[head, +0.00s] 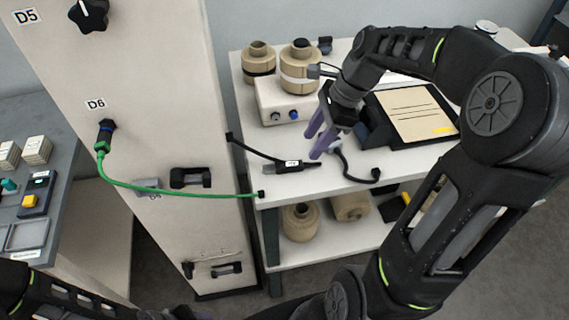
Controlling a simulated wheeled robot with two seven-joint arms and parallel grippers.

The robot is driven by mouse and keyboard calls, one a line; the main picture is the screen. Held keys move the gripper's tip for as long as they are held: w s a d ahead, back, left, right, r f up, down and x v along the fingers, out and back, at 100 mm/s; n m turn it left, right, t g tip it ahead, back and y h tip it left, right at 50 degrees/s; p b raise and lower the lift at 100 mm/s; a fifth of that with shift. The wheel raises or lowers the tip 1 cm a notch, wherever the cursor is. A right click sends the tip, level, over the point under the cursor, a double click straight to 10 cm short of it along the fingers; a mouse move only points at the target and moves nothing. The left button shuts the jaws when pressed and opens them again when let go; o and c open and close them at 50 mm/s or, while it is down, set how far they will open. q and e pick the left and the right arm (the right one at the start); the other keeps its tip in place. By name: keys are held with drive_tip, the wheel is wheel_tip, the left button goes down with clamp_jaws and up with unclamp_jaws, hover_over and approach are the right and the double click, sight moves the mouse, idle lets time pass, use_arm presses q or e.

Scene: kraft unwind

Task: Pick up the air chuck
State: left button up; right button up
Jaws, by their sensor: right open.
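A dark curved hose (350,172) lies on the shelf to the right of the fingers.
Behind the tool stands a white box (283,104) with brown rolls near it. The cabinet (165,70) with a green hose (165,190) stands left. More rolls (300,222) lie on the lower shelf.

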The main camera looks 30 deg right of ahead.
sight(299, 163)
drive_tip(key=shift+x, duration=1.35)
drive_tip(key=shift+p+x, duration=0.6)
drive_tip(key=shift+x, duration=2)
drive_tip(key=shift+w+d, duration=0.15)
clamp_jaws()
